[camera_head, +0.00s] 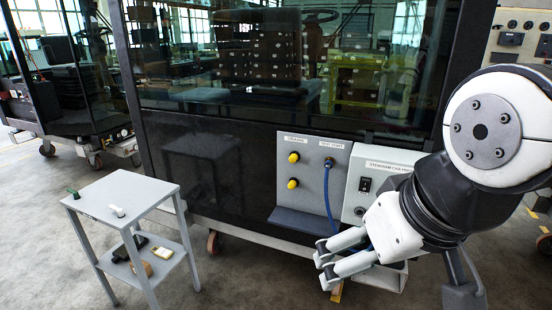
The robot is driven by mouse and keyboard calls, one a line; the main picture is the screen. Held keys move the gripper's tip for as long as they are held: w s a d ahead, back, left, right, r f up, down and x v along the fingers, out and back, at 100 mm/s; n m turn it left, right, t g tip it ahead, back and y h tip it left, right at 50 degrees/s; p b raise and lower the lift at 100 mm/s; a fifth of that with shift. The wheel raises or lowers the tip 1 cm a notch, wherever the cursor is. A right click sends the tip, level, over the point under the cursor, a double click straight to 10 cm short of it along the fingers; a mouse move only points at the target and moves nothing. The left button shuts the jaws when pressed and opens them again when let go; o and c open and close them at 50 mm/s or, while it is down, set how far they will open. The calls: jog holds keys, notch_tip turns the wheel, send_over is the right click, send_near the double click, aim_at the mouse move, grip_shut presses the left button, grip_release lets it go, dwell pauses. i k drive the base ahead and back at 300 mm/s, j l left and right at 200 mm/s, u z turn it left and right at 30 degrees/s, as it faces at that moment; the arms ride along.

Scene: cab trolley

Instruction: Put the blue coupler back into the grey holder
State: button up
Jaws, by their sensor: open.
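A blue coupler (328,163) is at the port under the "TEST PORT" label on the grey panel (308,170). A blue hose (327,195) hangs from it and runs down behind my gripper. My gripper (323,262) is open, low in front of the white box, with its fingers pointing left. It is below the coupler and apart from it. No coupler shows between the fingers. A grey open-fronted bracket (398,281) sits under the white box, partly hidden by my gripper. I cannot tell whether it is the grey holder.
Two yellow knobs (293,157) are left of the port. A grey ledge (305,222) juts out below the panel. The white control box (372,178) is to the right. A grey trolley (150,195) with small items stands at left. Floor between trolley and gripper is clear.

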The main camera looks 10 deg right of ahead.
aim_at(329, 164)
jog(key=j+z, duration=0.1)
jog(key=z, duration=1.05)
jog(key=k+j+z, duration=0.1)
jog(key=j+z, duration=0.25)
jog(key=k+j+z, duration=0.15)
jog(key=j+z, duration=0.15)
jog(key=k+j+z, duration=0.2)
jog(key=j+z, duration=0.15)
jog(key=k+j, duration=0.5)
jog(key=j, duration=0.15)
jog(key=i+j, duration=0.4)
jog(key=i+l+z, duration=0.05)
